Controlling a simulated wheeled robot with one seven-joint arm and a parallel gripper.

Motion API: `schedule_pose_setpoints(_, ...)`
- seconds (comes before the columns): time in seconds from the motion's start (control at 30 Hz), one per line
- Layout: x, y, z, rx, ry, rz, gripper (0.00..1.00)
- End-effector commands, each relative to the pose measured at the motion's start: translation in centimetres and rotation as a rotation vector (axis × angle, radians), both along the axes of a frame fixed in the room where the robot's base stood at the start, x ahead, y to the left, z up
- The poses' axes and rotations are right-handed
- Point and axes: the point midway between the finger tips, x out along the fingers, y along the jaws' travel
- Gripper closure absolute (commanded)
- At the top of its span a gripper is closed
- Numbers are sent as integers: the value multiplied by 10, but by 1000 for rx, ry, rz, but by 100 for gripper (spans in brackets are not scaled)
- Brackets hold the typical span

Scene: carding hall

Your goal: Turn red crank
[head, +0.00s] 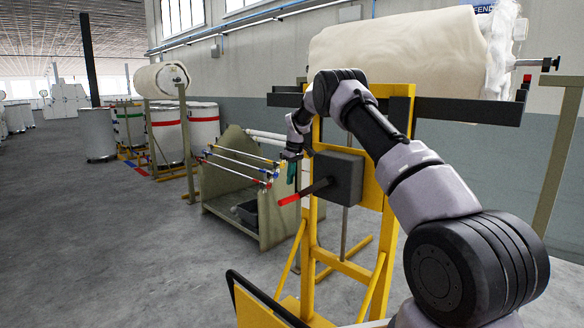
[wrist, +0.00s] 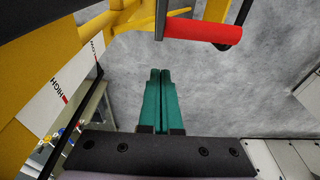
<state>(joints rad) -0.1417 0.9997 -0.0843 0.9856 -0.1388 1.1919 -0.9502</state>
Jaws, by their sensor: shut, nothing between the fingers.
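The red crank handle (head: 289,201) sticks out to the left from a dark crank arm (head: 318,186) on a dark grey box (head: 343,172) on the yellow lift frame. In the wrist view the red handle (wrist: 203,30) lies across the top, beyond and to the right of the fingertips. My gripper (head: 291,178) hangs close above the handle in the head view. In the wrist view its green fingers (wrist: 160,74) are pressed together, empty, with a gap between them and the handle.
The yellow frame (head: 309,235) carries a large pale fabric roll (head: 400,52). A beige rack with thin rods (head: 235,166) stands left of the crank. Drums with coloured bands (head: 168,132) stand farther back. The grey floor (head: 100,240) at left is clear.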

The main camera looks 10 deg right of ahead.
Motion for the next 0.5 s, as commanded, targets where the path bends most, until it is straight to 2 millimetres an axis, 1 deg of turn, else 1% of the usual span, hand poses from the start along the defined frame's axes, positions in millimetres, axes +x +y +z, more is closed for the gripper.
schedule_pose_setpoints(0.03,-6,-5,-6,-2,3,-2,100)
schedule_pose_setpoints(0.2,-15,-12,-22,-1,1,0,100)
schedule_pose_setpoints(0.33,-17,-14,-27,0,0,-1,100)
schedule_pose_setpoints(0.5,-18,-14,-28,0,-1,0,100)
